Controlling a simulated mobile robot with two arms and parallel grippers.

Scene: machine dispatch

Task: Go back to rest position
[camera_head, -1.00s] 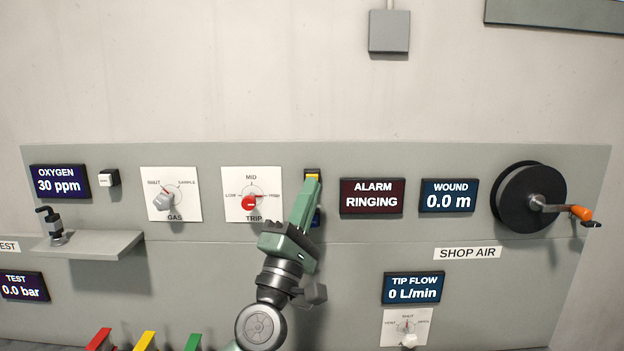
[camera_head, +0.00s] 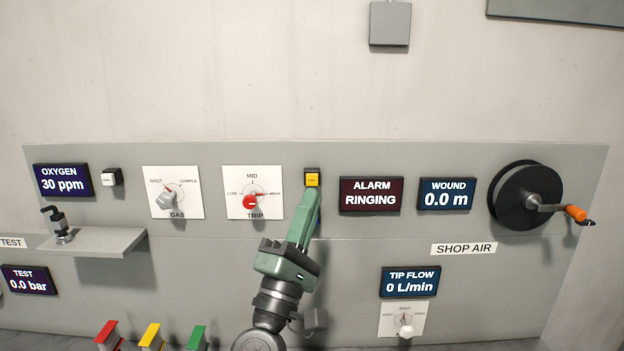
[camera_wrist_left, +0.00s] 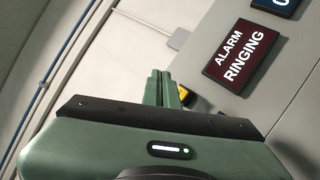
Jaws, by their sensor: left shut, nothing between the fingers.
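My left gripper (camera_head: 308,198) is green and shut with nothing in it. In the head view its fingertips are just below a small yellow button (camera_head: 312,180) in a dark housing on the grey panel. In the left wrist view the closed fingers (camera_wrist_left: 161,80) point toward the panel, and a bit of the yellow button (camera_wrist_left: 184,94) shows beside them. I cannot tell the exact gap between fingertips and panel. My right gripper is not in view.
On the grey panel (camera_head: 350,250) are a TRIP dial (camera_head: 250,202), GAS dial (camera_head: 168,199), an "ALARM RINGING" display (camera_head: 371,194), a reel with crank (camera_head: 526,196) and a shelf (camera_head: 95,242). Red, yellow and green pieces (camera_head: 151,337) stand at the lower left.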

